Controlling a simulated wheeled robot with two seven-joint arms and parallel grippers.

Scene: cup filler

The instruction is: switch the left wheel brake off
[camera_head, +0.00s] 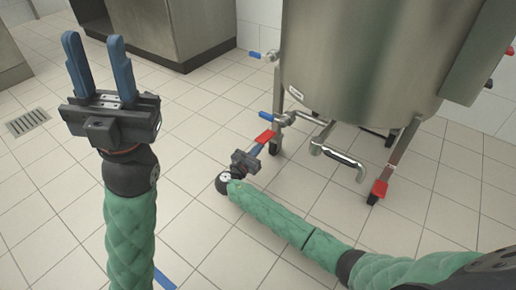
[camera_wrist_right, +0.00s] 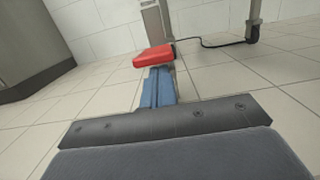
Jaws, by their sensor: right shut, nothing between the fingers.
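The left wheel brake is a red pedal (camera_head: 265,136) at the foot of the tank's left front leg. It also shows in the right wrist view as a red block (camera_wrist_right: 153,57) straight ahead of the fingers. My right gripper (camera_head: 258,147) is shut and empty, low near the floor. Its blue fingertips (camera_wrist_right: 159,72) point at the pedal and lie at its near lower edge; I cannot tell whether they touch. The wheel behind the pedal is partly hidden. My left gripper (camera_head: 93,40) is open and empty, raised over the floor at the left, far from the brake.
The steel tank (camera_head: 355,60) stands on legs above the pedal. Another red brake (camera_head: 380,188) is on the right leg. A steel cabinet (camera_head: 215,30) stands behind; tiled floor is free at left.

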